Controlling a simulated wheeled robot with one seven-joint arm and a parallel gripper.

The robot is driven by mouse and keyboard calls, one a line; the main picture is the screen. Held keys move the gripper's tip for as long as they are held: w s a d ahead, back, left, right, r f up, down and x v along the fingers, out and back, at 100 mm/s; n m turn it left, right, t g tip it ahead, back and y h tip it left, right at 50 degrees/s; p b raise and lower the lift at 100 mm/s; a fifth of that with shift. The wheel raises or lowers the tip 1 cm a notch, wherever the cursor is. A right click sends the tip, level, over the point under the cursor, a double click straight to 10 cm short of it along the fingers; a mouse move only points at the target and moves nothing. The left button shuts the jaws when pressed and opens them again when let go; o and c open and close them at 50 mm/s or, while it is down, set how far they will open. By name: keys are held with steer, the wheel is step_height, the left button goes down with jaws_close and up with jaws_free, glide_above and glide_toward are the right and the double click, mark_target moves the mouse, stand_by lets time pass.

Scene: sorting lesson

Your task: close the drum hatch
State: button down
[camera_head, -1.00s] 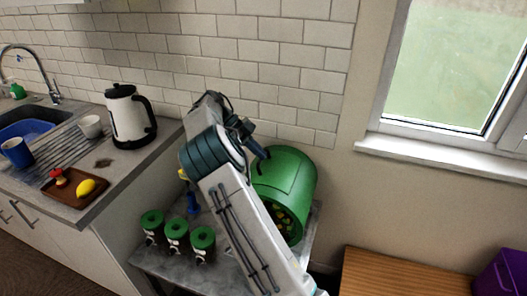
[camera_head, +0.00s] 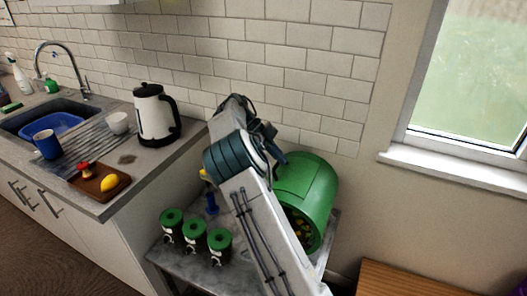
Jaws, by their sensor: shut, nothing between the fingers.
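A green drum (camera_head: 314,187) lies on its side on the grey metal table, right of my arm. Its front end shows a dark opening with small yellow and green pieces (camera_head: 302,228) inside, partly hidden by my arm. I cannot make out the hatch's position clearly. A dark blue bar-like part (camera_head: 279,157) shows at the drum's upper left; I cannot tell what it belongs to. My arm crosses in front of the table and drum. I cannot make out my gripper's fingers; they seem hidden behind the arm.
Several dark canisters with green tops (camera_head: 194,236) stand left of my arm on the grey table (camera_head: 183,265). A small blue item (camera_head: 211,204) is behind them. The counter at left holds a kettle (camera_head: 155,115) and a brown tray (camera_head: 88,182). A wooden surface (camera_head: 400,280) is at lower right.

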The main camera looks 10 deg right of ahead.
steer(key=r+p, duration=0.2)
steer(key=r, duration=0.1)
steer(key=shift+a, duration=0.2)
steer(key=w+a+f+p, duration=0.2)
steer(key=w+a+p, duration=0.3)
steer(key=p, duration=0.5)
steer(key=shift+w+a, duration=0.2)
steer(key=shift+a, duration=0.8)
steer(key=shift+a, duration=0.1)
